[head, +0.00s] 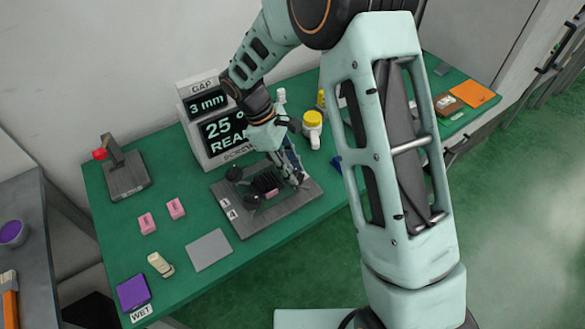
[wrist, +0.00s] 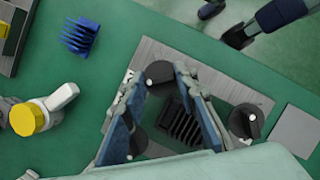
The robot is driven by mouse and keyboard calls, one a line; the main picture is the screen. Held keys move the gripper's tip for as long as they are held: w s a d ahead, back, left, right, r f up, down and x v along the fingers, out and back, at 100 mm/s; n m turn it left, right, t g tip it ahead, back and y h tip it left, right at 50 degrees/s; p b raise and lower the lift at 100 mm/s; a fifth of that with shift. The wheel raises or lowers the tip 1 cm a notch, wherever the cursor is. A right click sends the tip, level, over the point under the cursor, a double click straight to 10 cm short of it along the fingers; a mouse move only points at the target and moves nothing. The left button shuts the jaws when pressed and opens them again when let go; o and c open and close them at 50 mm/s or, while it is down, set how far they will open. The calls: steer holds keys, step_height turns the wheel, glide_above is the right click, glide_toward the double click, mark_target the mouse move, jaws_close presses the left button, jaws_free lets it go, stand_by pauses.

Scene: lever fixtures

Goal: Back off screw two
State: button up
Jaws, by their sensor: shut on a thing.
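A grey fixture plate (head: 244,227) on the green table bears black screw knobs around a dark finned block (head: 265,184). In the wrist view one knob (wrist: 160,74) sits between the tips of my gripper (wrist: 158,76), which is shut on it. In the head view my gripper (head: 293,176) stands at the plate's right side and hides that knob. Two other knobs show in the wrist view, one at right (wrist: 245,121) and one partly behind the left finger (wrist: 138,141). Which knob is number two cannot be read.
A display (head: 222,130) behind the plate reads 3 mm and 25 degrees, partly covered by my arm. Pink blocks (head: 147,223), a grey pad (head: 209,250) and a red-knobbed lever fixture (head: 125,174) are at left.

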steer(key=shift+n, duration=0.6)
steer(key=o, duration=1.2)
steer(key=shift+c, duration=0.2)
steer(key=shift+r, duration=0.15)
steer(key=s+v, duration=0.1)
steer(key=v, duration=1)
steer(key=shift+w+a+r, duration=0.25)
steer(key=shift+w+r, duration=0.05)
steer(key=shift+r, duration=0.1)
